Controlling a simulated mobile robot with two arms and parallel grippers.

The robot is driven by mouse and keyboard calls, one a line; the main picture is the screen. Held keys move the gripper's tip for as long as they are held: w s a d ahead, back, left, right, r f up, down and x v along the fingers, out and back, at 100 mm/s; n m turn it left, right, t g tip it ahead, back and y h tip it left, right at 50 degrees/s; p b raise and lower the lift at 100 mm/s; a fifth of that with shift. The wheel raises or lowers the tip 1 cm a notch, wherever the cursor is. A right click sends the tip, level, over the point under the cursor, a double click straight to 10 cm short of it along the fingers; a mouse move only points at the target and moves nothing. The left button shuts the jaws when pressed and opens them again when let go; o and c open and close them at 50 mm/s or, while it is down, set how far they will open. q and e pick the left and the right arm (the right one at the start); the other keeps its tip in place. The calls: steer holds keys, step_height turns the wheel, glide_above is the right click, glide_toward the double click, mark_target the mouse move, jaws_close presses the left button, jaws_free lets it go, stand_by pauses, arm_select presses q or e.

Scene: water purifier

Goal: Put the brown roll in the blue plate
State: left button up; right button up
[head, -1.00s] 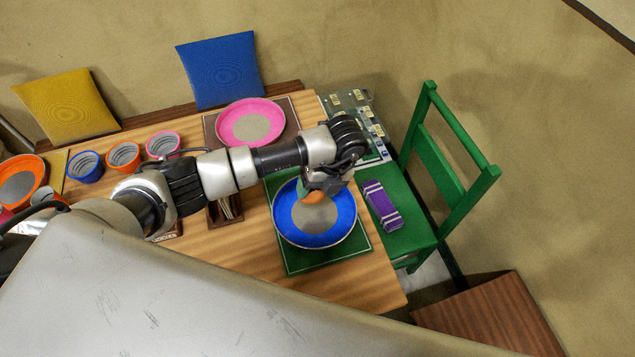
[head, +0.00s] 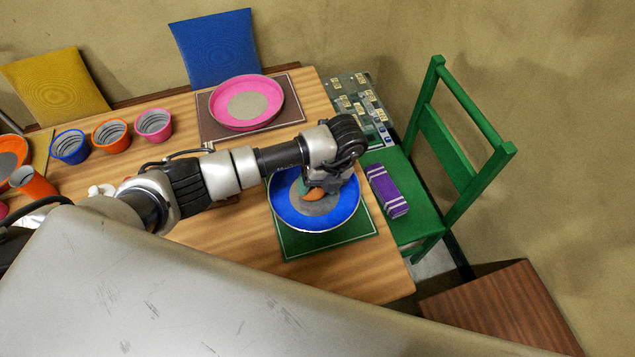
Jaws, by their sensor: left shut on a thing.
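The blue plate (head: 338,214) has a grey-beige centre and rests on a green placemat at the right end of the table. The brown roll (head: 315,194) shows as a small orange-brown shape over the plate's centre. My left gripper (head: 318,187) is shut on the roll, low over the plate. The wrist hides part of the roll and the plate's upper edge. I cannot tell whether the roll touches the plate. My right gripper is not in view.
A pink plate (head: 279,105) lies behind on a brown mat. Several cups, including a pink one (head: 154,125), stand to the left. A green chair (head: 455,165) with a purple bundle (head: 387,190) is at the right. Bare wood (head: 225,240) lies left of the green placemat (head: 330,244).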

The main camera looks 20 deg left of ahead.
arm_select(q)
steer(key=o, duration=1)
steer(key=shift+o, duration=0.2)
steer(key=shift+s+f, duration=0.1)
step_height(320, 180, up, 7)
steer(key=p, duration=0.6)
steer(key=shift+r, duration=0.2)
steer(key=shift+f, duration=0.1)
